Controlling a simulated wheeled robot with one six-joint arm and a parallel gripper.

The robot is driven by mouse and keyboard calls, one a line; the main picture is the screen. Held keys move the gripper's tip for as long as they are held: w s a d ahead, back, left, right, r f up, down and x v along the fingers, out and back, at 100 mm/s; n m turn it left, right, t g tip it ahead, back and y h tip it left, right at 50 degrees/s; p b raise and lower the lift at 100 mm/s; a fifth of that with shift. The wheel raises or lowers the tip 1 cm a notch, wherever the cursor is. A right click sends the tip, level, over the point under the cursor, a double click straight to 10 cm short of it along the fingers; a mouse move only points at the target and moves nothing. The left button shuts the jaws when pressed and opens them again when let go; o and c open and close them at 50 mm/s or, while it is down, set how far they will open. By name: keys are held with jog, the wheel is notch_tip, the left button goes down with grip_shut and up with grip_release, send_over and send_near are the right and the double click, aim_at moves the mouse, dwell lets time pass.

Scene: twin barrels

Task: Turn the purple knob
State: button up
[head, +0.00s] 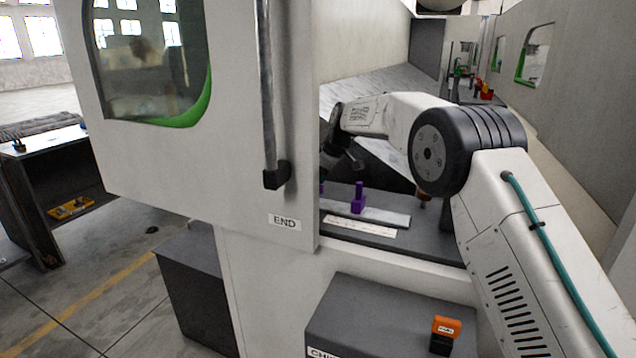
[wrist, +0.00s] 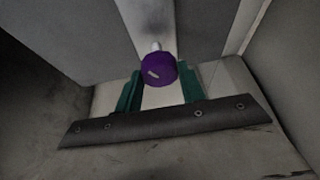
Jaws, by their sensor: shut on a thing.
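The purple knob (wrist: 160,70) is round with a pale mark on its face and a pale shaft behind it, in the upper middle of the wrist view. My gripper (wrist: 161,78) has its two green fingers on either side of the knob, shut on it. In the head view my arm reaches into the machine, and its dark end (head: 342,150) is partly behind the white door. The fingers and the knob they hold are hidden there.
A white door (head: 235,150) with a window and long handle stands left of my arm. Purple upright pieces (head: 358,200) stand on a pale bar below my arm's end. A grey box with an orange switch (head: 446,326) is at the front. Pale walls close in on the right.

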jog(key=shift+m, duration=0.3)
jog(key=m+t, duration=0.1)
jog(key=m, duration=0.3)
jog(key=shift+s+t+h, duration=0.15)
jog(key=shift+t+h, duration=0.25)
jog(key=m+h, duration=0.1)
jog(key=m, duration=0.2)
jog(key=m+t, duration=0.1)
jog(key=m, duration=0.1)
jog(key=shift+a+m+h, duration=0.15)
jog(key=shift+m+h, duration=0.25)
jog(key=o, duration=1)
jog(key=shift+s+r, duration=0.1)
jog(key=v, duration=0.7)
jog(key=shift+s+r, duration=0.1)
jog(key=shift+r, duration=0.15)
